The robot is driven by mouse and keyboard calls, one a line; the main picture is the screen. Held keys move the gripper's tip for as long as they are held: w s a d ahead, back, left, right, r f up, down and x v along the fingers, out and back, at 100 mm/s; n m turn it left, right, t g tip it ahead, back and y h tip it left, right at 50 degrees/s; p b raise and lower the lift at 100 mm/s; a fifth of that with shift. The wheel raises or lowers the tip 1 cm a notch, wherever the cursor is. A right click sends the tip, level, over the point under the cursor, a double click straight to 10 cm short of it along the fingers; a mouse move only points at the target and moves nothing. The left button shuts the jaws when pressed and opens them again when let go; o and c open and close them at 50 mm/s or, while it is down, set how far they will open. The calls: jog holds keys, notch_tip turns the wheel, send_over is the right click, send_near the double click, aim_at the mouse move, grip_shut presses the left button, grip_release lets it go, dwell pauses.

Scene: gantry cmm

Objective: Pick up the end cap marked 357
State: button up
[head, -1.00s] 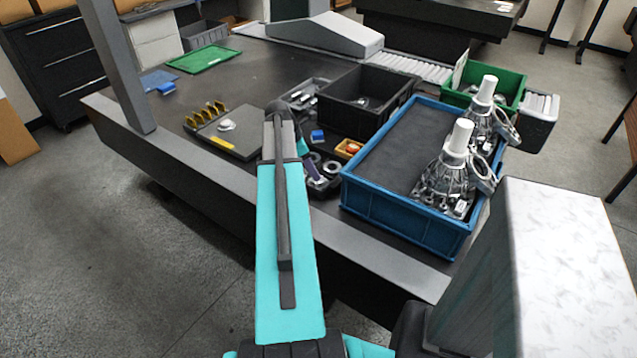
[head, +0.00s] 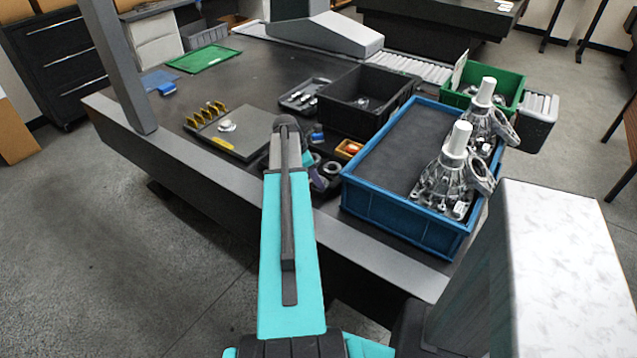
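No marking 357 can be read in the head view, so I cannot tell which part is that end cap. Small dark and grey round parts (head: 332,168) lie on the table just right of my arm's end, partly hidden by it. My gripper is mostly hidden behind my turquoise arm; only small teal and dark pieces show beside the arm's end, close to these round parts. I cannot see its fingertips or whether it holds anything.
A blue crate (head: 363,209) with metal housings stands at the right. A black bin (head: 350,118), a grey tray (head: 291,101) of metal parts and a small orange box (head: 349,148) are near. A grey plate (head: 242,143) with yellow clips lies left. The table's left middle is clear.

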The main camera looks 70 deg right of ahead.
dwell(0.6)
jog(key=c, duration=1)
jog(key=shift+o, duration=0.2)
jog(key=shift+r+b, duration=0.55)
jog(key=shift+r, duration=1.2)
jog(key=w+a+b, duration=0.1)
jog(key=w+a, duration=0.2)
jog(key=a, duration=0.4)
jog(key=w+a+r+b, duration=0.1)
jog(key=w+a, duration=0.2)
jog(key=a, duration=0.4)
jog(key=shift+w+a+r, duration=0.2)
jog(key=shift+w+a, duration=0.05)
jog(key=shift+a, duration=0.05)
